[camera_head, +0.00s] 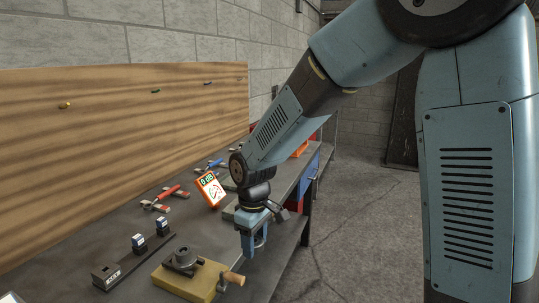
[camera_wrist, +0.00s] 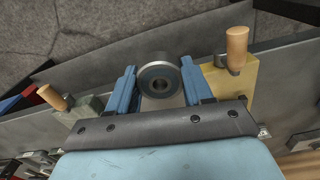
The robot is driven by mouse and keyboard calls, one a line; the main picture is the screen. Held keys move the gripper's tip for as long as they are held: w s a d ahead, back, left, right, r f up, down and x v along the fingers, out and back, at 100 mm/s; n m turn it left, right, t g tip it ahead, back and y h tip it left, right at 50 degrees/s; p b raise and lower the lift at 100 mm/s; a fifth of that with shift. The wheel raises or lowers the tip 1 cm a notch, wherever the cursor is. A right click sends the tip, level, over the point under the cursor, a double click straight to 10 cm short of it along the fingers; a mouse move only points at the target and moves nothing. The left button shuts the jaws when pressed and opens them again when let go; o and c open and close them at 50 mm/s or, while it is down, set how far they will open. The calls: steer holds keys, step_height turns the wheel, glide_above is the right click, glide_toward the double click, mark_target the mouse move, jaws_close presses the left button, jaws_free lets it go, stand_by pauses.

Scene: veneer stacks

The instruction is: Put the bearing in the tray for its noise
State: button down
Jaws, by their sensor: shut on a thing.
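In the wrist view the bearing (camera_wrist: 145,84), a grey ring with a dark bore, sits between the two blue fingers of my gripper (camera_wrist: 160,86). The gripper is shut on it. In the head view my gripper (camera_head: 254,240) points down over the bench's front side, right of the yellow block; the bearing cannot be made out there. An orange meter (camera_head: 210,188) with a lit green readout and a dial stands behind the gripper; its reading is too small to be sure of. I cannot tell which container is the noise tray.
Small dark-blue stamps (camera_head: 138,243) and a dark box (camera_head: 105,276) stand left. A red-handled tool (camera_head: 166,194) lies behind. Orange (camera_head: 300,148) and blue (camera_head: 307,178) containers are farther back.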

steer(key=w+d+f+m, duration=0.6)
steer(key=w+d+f, duration=0.3)
steer(key=d+f, duration=0.3)
steer(key=w+d+f+m, duration=0.6)
steer(key=w+d+f, duration=0.3)
steer(key=d+f, duration=0.3)
steer(key=d, duration=0.3)
steer(key=shift+w+d, duration=0.25)
steer(key=shift+w, duration=0.05)
steer(key=shift+s, duration=0.1)
